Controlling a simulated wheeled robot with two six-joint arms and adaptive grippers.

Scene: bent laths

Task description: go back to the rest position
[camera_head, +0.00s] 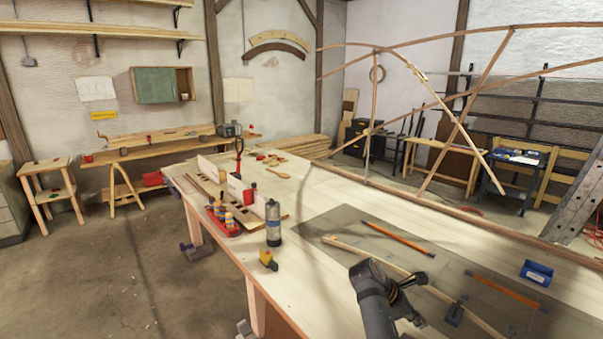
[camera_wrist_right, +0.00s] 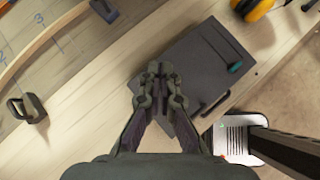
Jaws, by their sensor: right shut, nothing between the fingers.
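My right gripper (camera_head: 411,298) is over the near part of the workbench (camera_head: 330,190) in the head view. In the right wrist view the gripper (camera_wrist_right: 154,72) is shut and empty, with its fingertips together above a dark flat case (camera_wrist_right: 190,57). I cannot tell how high it is above the case. A bent lath (camera_head: 372,252) lies on the grey mat (camera_head: 340,222) beside the gripper. A curved lath (camera_wrist_right: 45,40) also shows at upper left in the wrist view. My left gripper is not in view.
A tall lattice of bent laths (camera_head: 458,122) rises along the bench's far right side. Orange strips (camera_head: 398,238) and a blue box (camera_head: 537,272) lie near the arm. A bottle (camera_head: 273,223) and yellow tape measure (camera_head: 268,259) stand left. A black clamp (camera_wrist_right: 28,108) shows in the wrist view.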

